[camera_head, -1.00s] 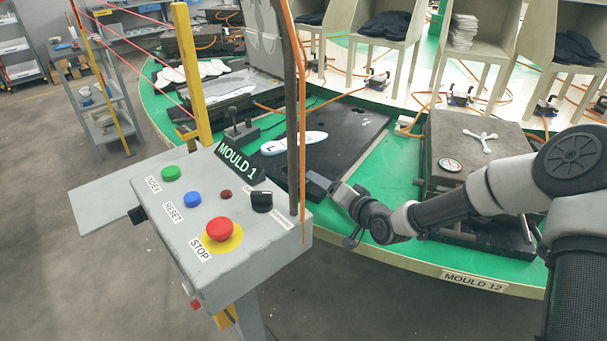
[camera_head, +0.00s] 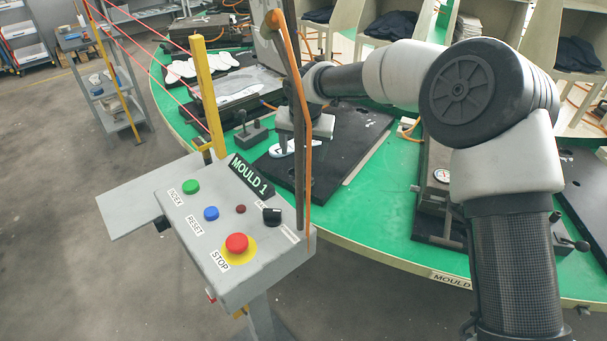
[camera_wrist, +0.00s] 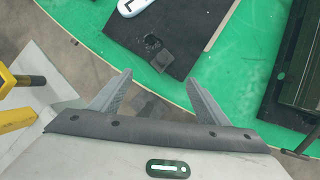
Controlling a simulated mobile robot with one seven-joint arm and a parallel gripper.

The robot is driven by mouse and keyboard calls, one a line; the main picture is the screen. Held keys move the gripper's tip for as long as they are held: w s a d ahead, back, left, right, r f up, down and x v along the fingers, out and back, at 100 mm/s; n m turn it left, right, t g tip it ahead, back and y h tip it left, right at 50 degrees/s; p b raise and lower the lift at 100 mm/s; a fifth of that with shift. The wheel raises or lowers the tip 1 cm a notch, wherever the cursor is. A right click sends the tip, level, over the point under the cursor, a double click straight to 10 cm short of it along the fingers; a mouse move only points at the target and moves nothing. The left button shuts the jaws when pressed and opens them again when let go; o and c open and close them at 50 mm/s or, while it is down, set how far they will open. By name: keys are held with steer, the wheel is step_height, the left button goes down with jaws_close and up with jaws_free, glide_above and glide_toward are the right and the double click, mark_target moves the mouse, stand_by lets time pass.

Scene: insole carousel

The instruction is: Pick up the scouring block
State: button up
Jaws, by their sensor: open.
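A small dark grey block (camera_wrist: 164,60), which looks like the scouring block, lies on the black mould plate (camera_wrist: 185,30) near its edge in the wrist view. I cannot make it out in the head view, where my arm and a post cover that area. My gripper (camera_wrist: 159,76) is open and empty, its two fingers spread below the block in the picture, with the block just beyond the gap between the fingertips. In the head view my gripper is over the plate, partly hidden behind the post.
A white insole marked L (camera_wrist: 130,6) lies on the same plate. The MOULD 1 control box (camera_head: 225,225) with its buttons stands in front, with a dark post (camera_head: 299,150) and orange hose rising beside it. A yellow post (camera_head: 207,95) stands at left.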

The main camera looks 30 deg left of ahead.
steer(key=shift+n+h, duration=0.3)
steer(key=shift+n, duration=0.6)
steer(key=shift+w+b+x, duration=0.2)
steer(key=shift+b+x, duration=0.5)
steer(key=shift+x, duration=7.3)
steer(key=shift+a+r, duration=0.1)
steer(key=shift+a, duration=0.1)
steer(key=c, duration=1.5)
